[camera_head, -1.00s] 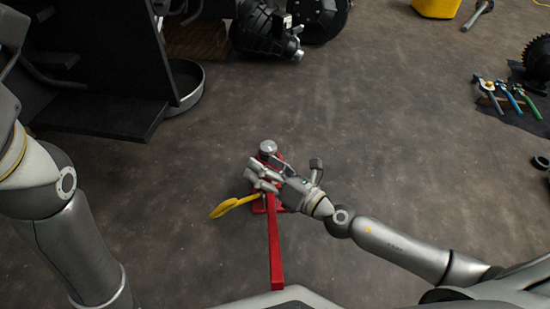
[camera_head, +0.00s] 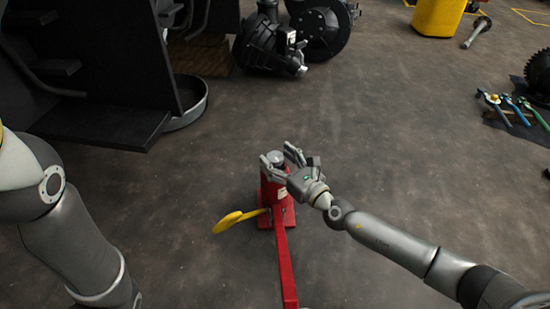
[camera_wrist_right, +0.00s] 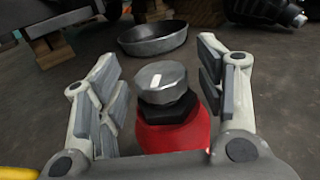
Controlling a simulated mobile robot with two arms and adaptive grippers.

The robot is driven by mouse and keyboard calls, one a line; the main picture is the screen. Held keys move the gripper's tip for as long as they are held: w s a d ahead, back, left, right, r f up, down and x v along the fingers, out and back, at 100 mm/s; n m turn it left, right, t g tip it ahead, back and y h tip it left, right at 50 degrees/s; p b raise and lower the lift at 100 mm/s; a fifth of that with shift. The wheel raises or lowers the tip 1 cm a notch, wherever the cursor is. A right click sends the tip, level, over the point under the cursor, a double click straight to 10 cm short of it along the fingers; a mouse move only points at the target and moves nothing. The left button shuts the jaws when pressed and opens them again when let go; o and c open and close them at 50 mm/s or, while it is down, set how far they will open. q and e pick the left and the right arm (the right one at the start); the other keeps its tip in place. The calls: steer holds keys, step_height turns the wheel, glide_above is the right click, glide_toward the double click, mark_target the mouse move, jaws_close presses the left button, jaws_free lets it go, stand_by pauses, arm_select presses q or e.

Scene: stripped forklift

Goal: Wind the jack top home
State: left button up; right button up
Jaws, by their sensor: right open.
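The red bottle jack (camera_head: 274,195) stands upright on the floor. Its round grey metal top (camera_head: 276,157) shows just above the red body. In the right wrist view the grey top (camera_wrist_right: 161,82) sits on a dark collar above the red body (camera_wrist_right: 175,133), between my fingers. My right gripper (camera_head: 280,158) is open around the top, with gaps on both sides; in the wrist view the open fingers (camera_wrist_right: 155,75) flank it. A red handle (camera_head: 284,265) runs from the jack's base toward me. My left arm is at the left edge; its gripper is out of frame.
A yellow hooked piece (camera_head: 236,219) sticks out left of the jack. A black frame with a step (camera_head: 100,124) and a round pan (camera_head: 188,106) stand upper left. Dark machine parts (camera_head: 268,45) lie behind. Tools (camera_head: 512,106) lie at right.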

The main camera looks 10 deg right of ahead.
steer(key=shift+x, duration=0.8)
steer(key=c, duration=1)
steer(key=shift+r+p, duration=0.15)
steer(key=shift+p, duration=0.2)
steer(key=shift+c, duration=0.2)
steer(key=m+h+p, duration=0.1)
steer(key=h+p, duration=0.1)
steer(key=p, duration=0.1)
steer(key=m+t+h+p, duration=0.1)
steer(key=m+h+p, duration=0.1)
steer(key=shift+a+r+p, duration=0.1)
steer(key=shift+r+p, duration=0.1)
steer(key=shift+p, duration=0.2)
steer(key=shift+f+m+t+h+p, duration=0.1)
steer(key=shift+m+t+h+p, duration=0.15)
steer(key=shift+m+h, duration=0.45)
steer(key=shift+f+m+t+h+p, duration=0.15)
steer(key=shift+m+h+p, duration=0.15)
steer(key=shift+h, duration=0.7)
steer(key=o, duration=0.9)
steer(key=shift+o, duration=0.7)
